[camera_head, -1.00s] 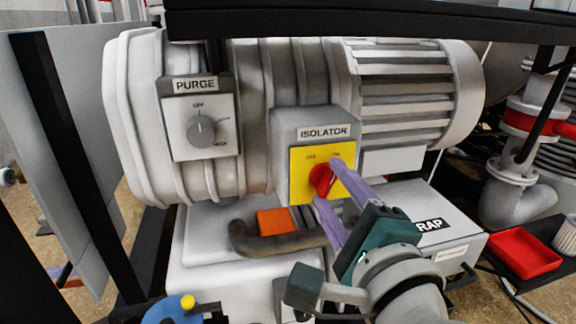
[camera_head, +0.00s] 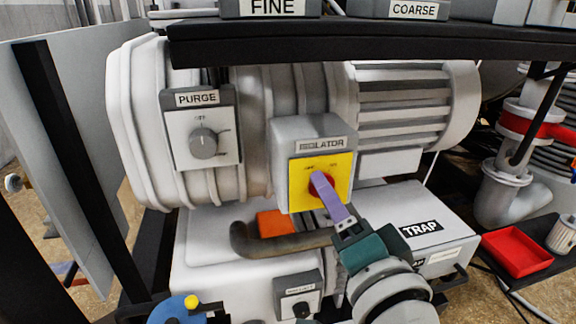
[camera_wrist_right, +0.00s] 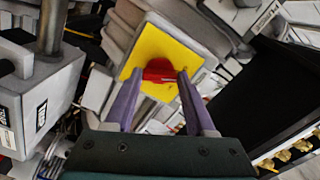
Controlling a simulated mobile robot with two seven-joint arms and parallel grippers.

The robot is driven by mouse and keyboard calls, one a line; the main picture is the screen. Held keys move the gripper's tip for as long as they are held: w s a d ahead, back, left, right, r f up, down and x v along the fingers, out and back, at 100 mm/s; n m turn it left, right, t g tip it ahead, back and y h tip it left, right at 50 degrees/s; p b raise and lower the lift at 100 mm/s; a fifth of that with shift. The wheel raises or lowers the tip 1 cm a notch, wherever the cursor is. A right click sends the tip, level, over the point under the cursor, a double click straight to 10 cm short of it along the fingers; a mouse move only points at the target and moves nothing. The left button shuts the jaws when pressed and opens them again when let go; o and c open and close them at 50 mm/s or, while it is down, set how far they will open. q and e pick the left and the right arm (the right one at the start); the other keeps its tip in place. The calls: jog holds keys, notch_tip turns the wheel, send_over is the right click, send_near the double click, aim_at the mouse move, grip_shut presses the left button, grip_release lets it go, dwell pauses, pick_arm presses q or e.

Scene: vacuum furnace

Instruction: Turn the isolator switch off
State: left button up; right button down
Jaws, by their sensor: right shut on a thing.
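The isolator switch is a red knob (camera_head: 317,179) on a yellow plate (camera_head: 341,168), on a grey box labelled ISOLATOR, with small marks above the knob. My right gripper (camera_head: 320,178) comes from the lower right, its purple fingers lined up one behind the other and covering part of the knob. In the right wrist view, the red knob (camera_wrist_right: 160,71) lies between the two fingertips (camera_wrist_right: 160,75), which are shut on its two sides. The knob's exact pointing direction is partly hidden by the fingers. My left gripper is out of view.
A grey PURGE knob (camera_head: 203,143) is on the left of the pump body. A dark pipe (camera_head: 280,243) and a white TRAP box (camera_head: 440,230) lie below. A black shelf bar (camera_head: 400,42) crosses above. A red tray (camera_head: 516,251) stands at right.

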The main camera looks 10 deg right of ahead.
jog(key=shift+n, duration=0.4)
jog(key=shift+c, duration=1.2)
grip_release()
jog(key=shift+s, duration=0.1)
jog(key=s+p, duration=0.1)
jog(key=s, duration=0.8)
jog(key=shift+s+d, duration=0.2)
jog(key=shift+s, duration=0.2)
